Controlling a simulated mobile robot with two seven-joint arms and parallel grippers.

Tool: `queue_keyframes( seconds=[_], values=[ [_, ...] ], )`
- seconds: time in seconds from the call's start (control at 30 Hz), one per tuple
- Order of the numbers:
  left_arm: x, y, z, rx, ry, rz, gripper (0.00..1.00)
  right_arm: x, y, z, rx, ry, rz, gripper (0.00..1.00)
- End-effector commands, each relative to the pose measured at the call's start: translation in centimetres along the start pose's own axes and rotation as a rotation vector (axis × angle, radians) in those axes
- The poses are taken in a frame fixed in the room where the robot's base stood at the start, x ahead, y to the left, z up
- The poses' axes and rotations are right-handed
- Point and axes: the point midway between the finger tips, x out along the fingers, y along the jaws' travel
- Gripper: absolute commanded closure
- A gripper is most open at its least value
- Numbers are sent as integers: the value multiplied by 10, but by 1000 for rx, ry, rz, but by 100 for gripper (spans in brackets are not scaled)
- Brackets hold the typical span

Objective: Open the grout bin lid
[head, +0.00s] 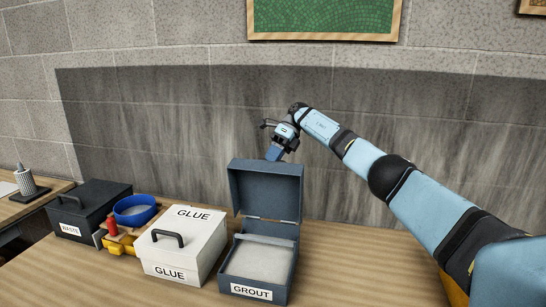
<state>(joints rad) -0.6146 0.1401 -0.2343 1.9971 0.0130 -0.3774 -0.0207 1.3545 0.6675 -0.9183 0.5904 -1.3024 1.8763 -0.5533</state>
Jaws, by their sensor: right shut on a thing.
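The dark blue-grey grout bin (254,291), with a white GROUT label on its front, stands on the table. Its lid (266,190) is raised upright at the back on its hinges, inner side facing me. Pale grout (258,262) shows inside. My right gripper (275,154) is at the top edge of the lid, behind it. It is shut on the lid, apparently by its handle; the lid hides the grip itself. My left gripper is not in the head view.
A white glue bin (183,249) with a closed lid stands left of the grout bin. Further left are a blue bowl (135,212), yellow and red tools and a dark waste bin (90,212). The table right of the grout bin (365,265) is clear. A stone wall rises behind.

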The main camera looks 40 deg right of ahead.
Motion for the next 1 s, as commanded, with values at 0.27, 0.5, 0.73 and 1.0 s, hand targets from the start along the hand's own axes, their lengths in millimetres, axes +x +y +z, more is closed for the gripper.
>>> queue_keyframes(
  seconds=[0.27, 0.5, 0.73, 1.0],
  values=[
    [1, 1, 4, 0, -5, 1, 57, 8, -7, -6, 12, 13, -1, 60],
    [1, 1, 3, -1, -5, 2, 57, 6, -5, -4, 8, 9, 0, 60],
    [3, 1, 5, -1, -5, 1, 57, -6, 6, 2, 4, 7, 0, 60],
    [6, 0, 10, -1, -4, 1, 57, -49, 46, 20, 3, 6, -2, 60]
  ],
)
